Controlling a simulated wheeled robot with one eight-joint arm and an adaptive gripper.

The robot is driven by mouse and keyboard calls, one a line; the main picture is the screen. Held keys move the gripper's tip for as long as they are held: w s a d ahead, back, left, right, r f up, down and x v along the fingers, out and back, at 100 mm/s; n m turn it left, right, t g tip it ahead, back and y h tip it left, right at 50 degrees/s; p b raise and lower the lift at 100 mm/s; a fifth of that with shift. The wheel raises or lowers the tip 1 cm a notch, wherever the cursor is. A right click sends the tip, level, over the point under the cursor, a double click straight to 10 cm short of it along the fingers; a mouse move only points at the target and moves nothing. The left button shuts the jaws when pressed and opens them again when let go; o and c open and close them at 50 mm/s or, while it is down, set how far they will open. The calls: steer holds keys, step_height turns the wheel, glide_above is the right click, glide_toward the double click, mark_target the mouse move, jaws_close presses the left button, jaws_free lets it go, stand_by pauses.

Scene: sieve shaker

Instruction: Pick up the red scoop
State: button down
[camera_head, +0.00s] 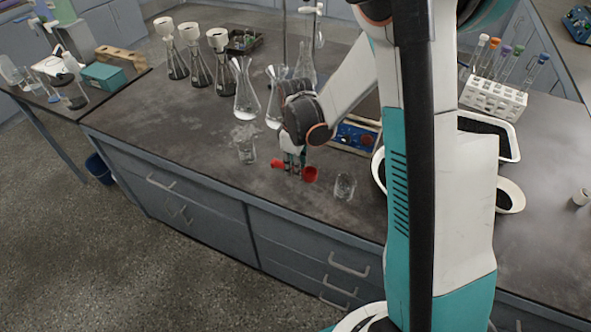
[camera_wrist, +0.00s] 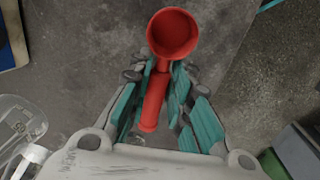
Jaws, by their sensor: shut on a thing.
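The red scoop (camera_head: 311,174) shows at my gripper (camera_head: 293,166) near the front edge of the dark bench. Its round cup is to the right of the fingers and its handle end sticks out to the left. In the wrist view, the red scoop (camera_wrist: 173,34) has its open cup at the top, with its handle running down between the teal fingers of my gripper (camera_wrist: 162,85). The fingers are shut on the handle. In the head view the scoop is close to the bench top; I cannot tell whether it touches it.
A glass beaker (camera_head: 246,151) stands left of my gripper and another beaker (camera_head: 344,186) stands right of it. Flasks (camera_head: 245,95) stand behind. A test tube rack (camera_head: 494,98) and white trays (camera_head: 510,195) are at the right. The bench front edge (camera_head: 230,192) is close.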

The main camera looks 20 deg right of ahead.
step_height(320, 180, up, 17)
steer(key=p, duration=0.5)
steer(key=shift+f, duration=0.15)
steer(key=c, duration=2)
jaws_free()
jaws_close()
